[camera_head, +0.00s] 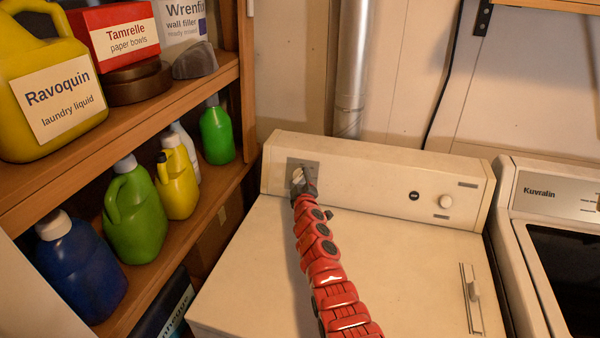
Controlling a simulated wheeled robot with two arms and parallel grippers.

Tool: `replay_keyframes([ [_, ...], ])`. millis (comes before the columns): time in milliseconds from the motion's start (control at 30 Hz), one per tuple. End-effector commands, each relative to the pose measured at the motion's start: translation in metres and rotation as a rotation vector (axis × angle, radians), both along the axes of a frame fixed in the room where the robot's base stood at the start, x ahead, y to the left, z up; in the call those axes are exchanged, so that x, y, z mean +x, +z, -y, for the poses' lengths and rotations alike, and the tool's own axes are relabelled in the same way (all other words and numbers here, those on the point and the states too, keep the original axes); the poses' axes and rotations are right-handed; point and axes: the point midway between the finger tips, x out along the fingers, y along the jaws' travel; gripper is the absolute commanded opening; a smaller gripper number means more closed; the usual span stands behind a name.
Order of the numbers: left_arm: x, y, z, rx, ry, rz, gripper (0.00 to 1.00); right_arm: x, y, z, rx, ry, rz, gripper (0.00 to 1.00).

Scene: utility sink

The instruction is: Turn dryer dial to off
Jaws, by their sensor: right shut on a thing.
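The dryer (390,255) is cream white, with a raised control panel (365,178) along its back edge. The dryer dial (298,176) is a pale knob on a grey square plate at the panel's left end. My right gripper (301,181), at the end of the red arm, reaches up to this dial and is shut on it. The gripper partly hides the dial, so its pointer and markings cannot be read. My left gripper is not in view.
Wooden shelves at left hold a yellow Ravoquin jug (50,90) and several bottles, including a green one (135,215). A Kuvralin machine (545,240) stands close at right. The dryer top is clear.

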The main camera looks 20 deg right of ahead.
Motion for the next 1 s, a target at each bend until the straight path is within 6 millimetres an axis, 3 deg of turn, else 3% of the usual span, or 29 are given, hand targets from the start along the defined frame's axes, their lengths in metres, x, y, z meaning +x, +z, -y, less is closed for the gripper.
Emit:
replay_keyframes([
  [33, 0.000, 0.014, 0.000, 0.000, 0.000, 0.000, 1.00, 0.000, 0.006, 0.001, -0.019, 0.007, -0.017, 0.11],
  [633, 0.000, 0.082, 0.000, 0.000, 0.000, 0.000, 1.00, 0.000, 0.010, 0.002, -0.269, 0.123, -0.185, 0.10],
  [1000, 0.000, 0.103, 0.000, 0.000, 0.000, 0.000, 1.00, 0.001, 0.006, 0.002, -0.435, 0.200, -0.294, 0.11],
])
